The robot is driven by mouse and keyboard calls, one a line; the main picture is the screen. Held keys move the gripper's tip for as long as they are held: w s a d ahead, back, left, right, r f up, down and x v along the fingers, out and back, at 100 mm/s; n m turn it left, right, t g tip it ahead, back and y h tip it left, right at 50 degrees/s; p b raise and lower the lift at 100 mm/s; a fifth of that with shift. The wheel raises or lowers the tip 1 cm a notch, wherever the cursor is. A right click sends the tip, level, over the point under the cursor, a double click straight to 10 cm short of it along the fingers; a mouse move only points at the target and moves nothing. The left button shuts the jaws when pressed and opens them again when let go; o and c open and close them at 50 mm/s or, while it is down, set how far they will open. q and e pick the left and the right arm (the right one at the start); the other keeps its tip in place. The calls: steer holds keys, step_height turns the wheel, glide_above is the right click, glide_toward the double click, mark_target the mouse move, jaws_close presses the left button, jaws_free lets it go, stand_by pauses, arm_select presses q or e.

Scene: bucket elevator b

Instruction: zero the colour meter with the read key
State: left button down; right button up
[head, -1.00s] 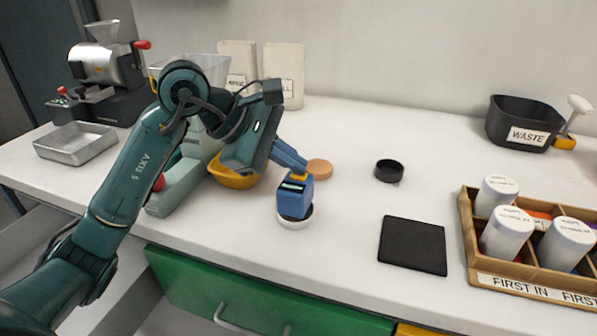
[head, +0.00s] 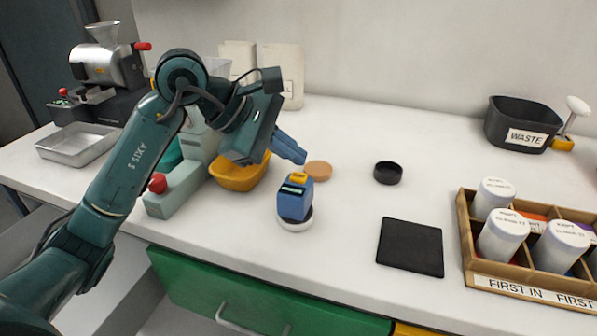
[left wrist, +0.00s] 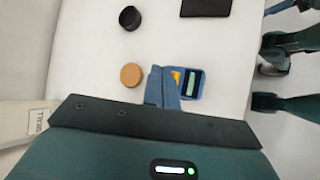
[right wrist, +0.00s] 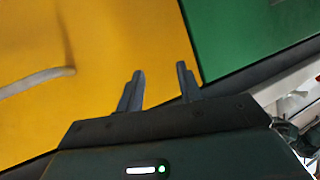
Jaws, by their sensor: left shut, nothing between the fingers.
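The colour meter (head: 294,203) is a small blue block with a greenish display and a yellow read key (head: 299,178) on top. It stands upright on a white round disc (head: 295,222) near the counter's front. The meter also shows in the left wrist view (left wrist: 192,92), its key (left wrist: 176,76) beside my fingers. My left gripper (head: 304,159) is shut and empty, its blue fingertips just above and behind the key, apart from it in the head view. My right gripper (right wrist: 160,82) shows only in the right wrist view, its fingers apart with nothing between them.
A tan round disc (head: 318,171) and a black cup (head: 388,172) lie behind the meter. A black mat (head: 410,247) and a wooden rack (head: 467,239) of white-lidded jars are to the right. A yellow bowl (head: 238,178) is to the left.

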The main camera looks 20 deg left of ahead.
mark_target(290, 176)
arm_select(q)
steer(key=shift+r+p, duration=1.25)
steer(key=shift+r, duration=0.95)
